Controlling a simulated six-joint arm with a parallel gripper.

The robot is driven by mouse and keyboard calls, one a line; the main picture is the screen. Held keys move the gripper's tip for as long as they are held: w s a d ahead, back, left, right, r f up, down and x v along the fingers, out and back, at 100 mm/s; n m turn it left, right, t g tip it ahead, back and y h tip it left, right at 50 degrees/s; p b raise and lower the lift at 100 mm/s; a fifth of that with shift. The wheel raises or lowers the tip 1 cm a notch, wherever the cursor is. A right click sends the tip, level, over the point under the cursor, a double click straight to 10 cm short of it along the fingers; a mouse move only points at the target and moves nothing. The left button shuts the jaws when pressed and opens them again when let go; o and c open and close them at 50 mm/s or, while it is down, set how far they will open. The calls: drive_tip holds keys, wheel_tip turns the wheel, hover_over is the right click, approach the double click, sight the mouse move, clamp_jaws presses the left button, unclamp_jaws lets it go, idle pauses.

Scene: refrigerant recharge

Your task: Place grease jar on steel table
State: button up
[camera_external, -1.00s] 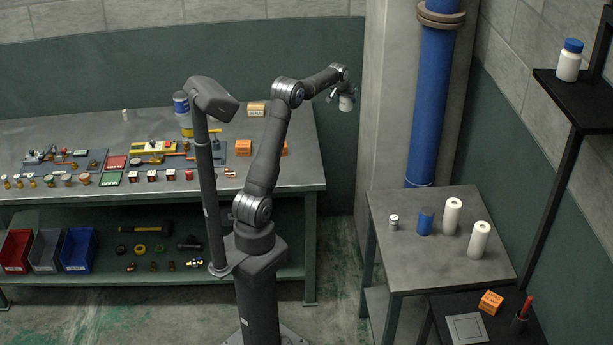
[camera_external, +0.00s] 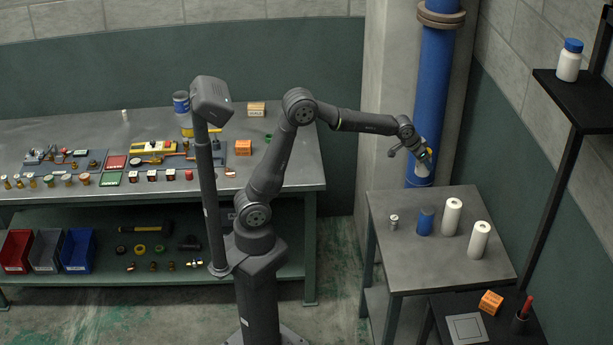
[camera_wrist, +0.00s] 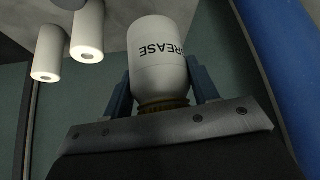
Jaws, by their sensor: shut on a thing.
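My gripper (camera_external: 421,158) is shut on the grease jar, which is white. In the wrist view, the grease jar (camera_wrist: 160,58) shows the word GREASE upside down and sits between two blue fingers (camera_wrist: 160,95). In the external view, the held jar (camera_external: 423,168) is small and partly hidden by my gripper. It is in the air above the back of the steel table (camera_external: 410,268), apart from its top. The steel table is a small grey table at the right.
On the steel table stand a small silver can (camera_external: 394,222), a blue can (camera_external: 425,221) and two white cylinders (camera_external: 452,217), (camera_external: 479,240). A blue pipe (camera_external: 432,90) rises behind it. The table's front left is clear. A black stand (camera_external: 450,310) is in front.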

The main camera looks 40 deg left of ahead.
drive_tip(key=s+d+m+g+h, duration=0.1)
drive_tip(key=s+d+m, duration=0.1)
drive_tip(key=s+d, duration=0.65)
drive_tip(key=s+d+f+m+g+h, duration=0.1)
drive_tip(key=s+d+m, duration=0.15)
drive_tip(key=s, duration=1.05)
drive_tip(key=s+d+m+g+h, duration=0.1)
drive_tip(key=s+d+m, duration=0.1)
drive_tip(key=s+d, duration=0.65)
drive_tip(key=shift+w+a+f, duration=0.5)
drive_tip(key=shift+w+f, duration=1.25)
drive_tip(key=shift+f, duration=1.4)
drive_tip(key=shift+w+a+f, duration=0.5)
drive_tip(key=shift+w+f, duration=1.25)
drive_tip(key=shift+f, duration=1.35)
drive_tip(key=shift+w+a+f, duration=0.5)
drive_tip(key=shift+w+f, duration=1.25)
drive_tip(key=shift+f, duration=1.4)
drive_tip(key=shift+f, duration=0.15)
drive_tip(key=o, duration=1.2)
drive_tip(key=shift+c, duration=0.2)
